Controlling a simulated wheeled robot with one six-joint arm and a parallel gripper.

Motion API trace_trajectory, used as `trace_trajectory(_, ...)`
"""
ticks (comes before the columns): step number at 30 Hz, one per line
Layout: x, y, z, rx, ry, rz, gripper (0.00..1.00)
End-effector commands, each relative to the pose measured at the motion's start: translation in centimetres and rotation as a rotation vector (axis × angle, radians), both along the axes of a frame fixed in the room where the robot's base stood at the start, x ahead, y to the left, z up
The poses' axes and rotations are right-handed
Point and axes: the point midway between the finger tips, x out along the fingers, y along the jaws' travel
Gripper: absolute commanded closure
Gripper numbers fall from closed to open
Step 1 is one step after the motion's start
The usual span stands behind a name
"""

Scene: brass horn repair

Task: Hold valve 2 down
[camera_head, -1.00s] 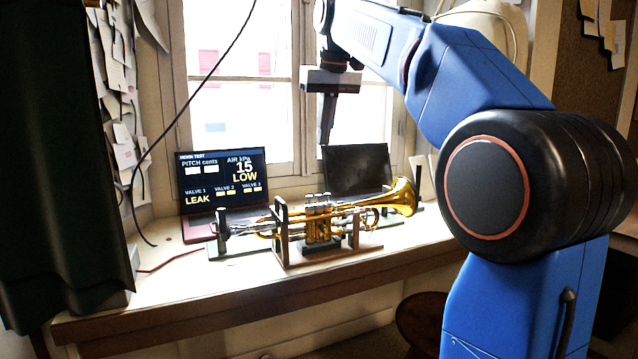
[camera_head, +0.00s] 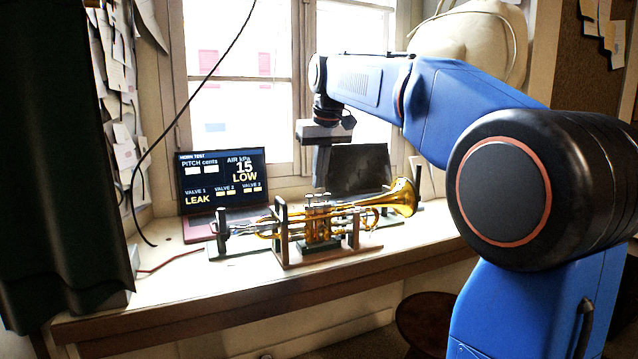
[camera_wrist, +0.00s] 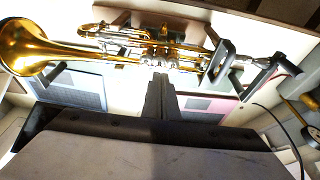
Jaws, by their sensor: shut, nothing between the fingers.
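A brass trumpet (camera_head: 392,203) lies level in a dark holder (camera_head: 281,232) on the bench, its bell to the right. Its valve cluster (camera_head: 318,210) stands upright at the middle. My gripper (camera_head: 320,185) points down at the valve tops, its fingers shut. In the wrist view the shut fingers (camera_wrist: 160,82) end close to the valve caps (camera_wrist: 160,58). I cannot tell whether they touch a valve, or which one. The trumpet's bell (camera_wrist: 25,47) is at the left of the wrist view.
A laptop (camera_head: 222,185) behind the trumpet reads pitch blank, air 15 kPa LOW, valve 1 LEAK, with valves 2 and 3 blank. A dark screen (camera_head: 358,170) stands behind right. The bench front (camera_head: 190,285) is clear.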

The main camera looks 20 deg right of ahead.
Motion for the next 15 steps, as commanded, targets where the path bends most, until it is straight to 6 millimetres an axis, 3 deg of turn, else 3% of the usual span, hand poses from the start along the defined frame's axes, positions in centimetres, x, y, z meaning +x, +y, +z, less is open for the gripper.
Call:
trace_trajectory(6,0.0,0.0,-1.4,0.0,0.0,0.0,1.0)
trace_trajectory(15,0.0,0.0,-1.5,0.0,0.0,0.0,1.0)
